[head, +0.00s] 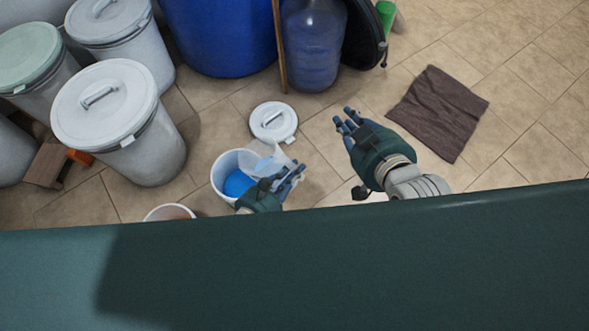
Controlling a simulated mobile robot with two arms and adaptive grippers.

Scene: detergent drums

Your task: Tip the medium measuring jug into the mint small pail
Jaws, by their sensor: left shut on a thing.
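A clear measuring jug (268,162) is held by my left gripper (285,176), whose fingers are closed around it. The jug is tilted and overlaps the right side of a pale small pail (217,172) in this view. The pail stands open on the floor with blue contents inside; its tint looks whitish, so I cannot be sure it is mint. The jug's contents are hard to make out. My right gripper (346,119) is empty, its fingers spread and open, above the floor to the right of the pail.
A white lid (273,122) lies on the floor behind the pail. Another pail (170,211) with orange-brown contents is partly hidden by the green edge in front (350,260). Lidded drums (140,150) stand left, a blue drum (219,35) behind. A brown mat (438,112) lies right.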

